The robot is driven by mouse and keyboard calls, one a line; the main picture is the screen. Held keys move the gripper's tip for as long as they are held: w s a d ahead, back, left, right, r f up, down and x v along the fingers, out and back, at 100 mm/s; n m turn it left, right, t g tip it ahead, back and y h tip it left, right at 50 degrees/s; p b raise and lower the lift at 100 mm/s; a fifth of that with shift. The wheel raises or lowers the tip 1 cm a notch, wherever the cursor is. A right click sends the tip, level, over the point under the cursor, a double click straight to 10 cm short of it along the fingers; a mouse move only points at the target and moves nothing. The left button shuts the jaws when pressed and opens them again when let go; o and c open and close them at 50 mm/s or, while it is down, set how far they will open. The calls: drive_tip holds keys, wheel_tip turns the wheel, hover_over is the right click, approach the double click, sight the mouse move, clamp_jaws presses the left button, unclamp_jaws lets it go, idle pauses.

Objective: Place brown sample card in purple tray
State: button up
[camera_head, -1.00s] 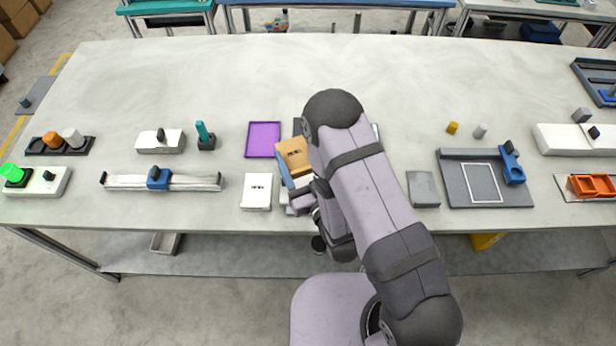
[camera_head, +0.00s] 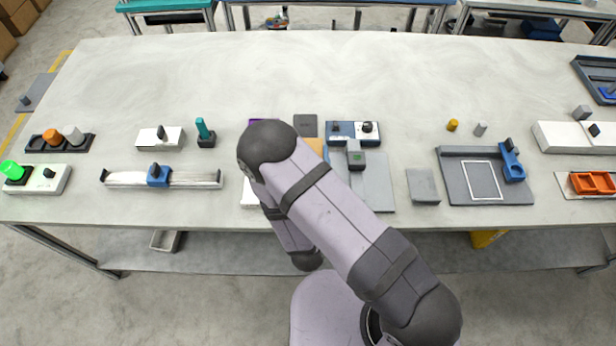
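A brown-orange piece (camera_head: 315,145), which looks like part of the brown sample card, shows just right of my arm's dark joint. The rest of it is hidden by my arm. The purple tray (camera_head: 257,121) shows only as a thin strip of its far edge above that joint. My gripper is hidden behind my own arm, so I cannot see its fingers or whether it holds anything.
A blue and white device with knobs (camera_head: 352,133) and a grey flat plate (camera_head: 378,185) lie right of my arm. A dark square (camera_head: 306,125) lies beside the device. A white block (camera_head: 248,194) shows partly at left. The back of the table is clear.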

drive_tip(key=shift+d+f, duration=0.1)
drive_tip(key=shift+f, duration=0.05)
drive_tip(key=shift+f+p, duration=0.55)
drive_tip(key=shift+f, duration=2.35)
drive_tip(key=shift+f, duration=0.1)
drive_tip(key=shift+f+p, duration=0.5)
drive_tip(key=shift+f, duration=1.25)
drive_tip(key=shift+f, duration=0.2)
drive_tip(key=o, duration=1.1)
drive_tip(key=shift+c, duration=0.2)
